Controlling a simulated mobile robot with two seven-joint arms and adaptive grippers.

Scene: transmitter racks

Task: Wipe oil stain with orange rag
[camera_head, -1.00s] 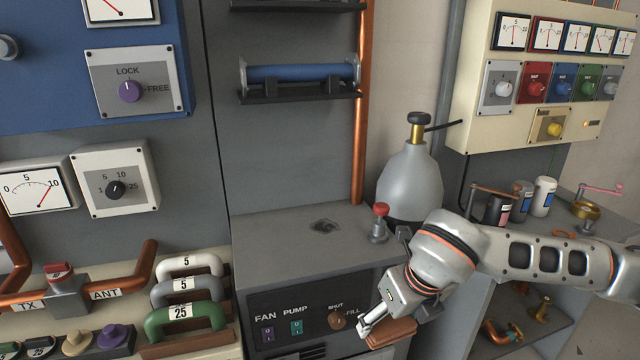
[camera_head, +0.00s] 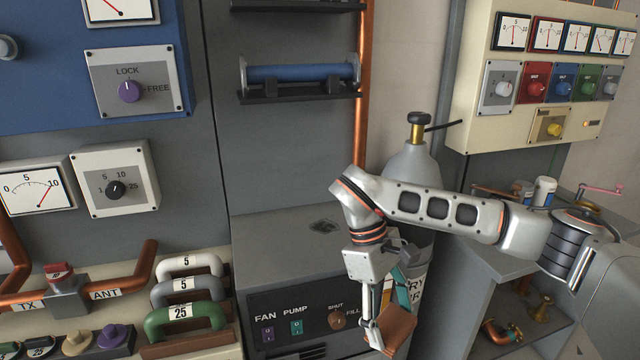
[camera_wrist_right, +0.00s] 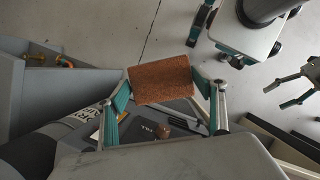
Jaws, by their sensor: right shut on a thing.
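The orange-brown rag (camera_head: 397,328) is a small folded block held between the fingers of my right gripper (camera_head: 385,318). The gripper points down in front of the grey cabinet, below its top edge at the right. In the right wrist view the rag (camera_wrist_right: 161,79) spans between both fingers. The dark oil stain (camera_head: 324,226) lies on the grey cabinet top (camera_head: 270,238), behind and to the left of the gripper. The rag is apart from the stain. My left gripper does not show clearly in the head view.
A grey bottle (camera_head: 412,160) stands behind my right arm. The cabinet front carries FAN, PUMP and SHUT/FILL controls (camera_head: 337,319). A copper pipe (camera_head: 362,130) runs down the wall behind. Coloured handles (camera_head: 185,318) stand at the left. The cabinet top's left part is clear.

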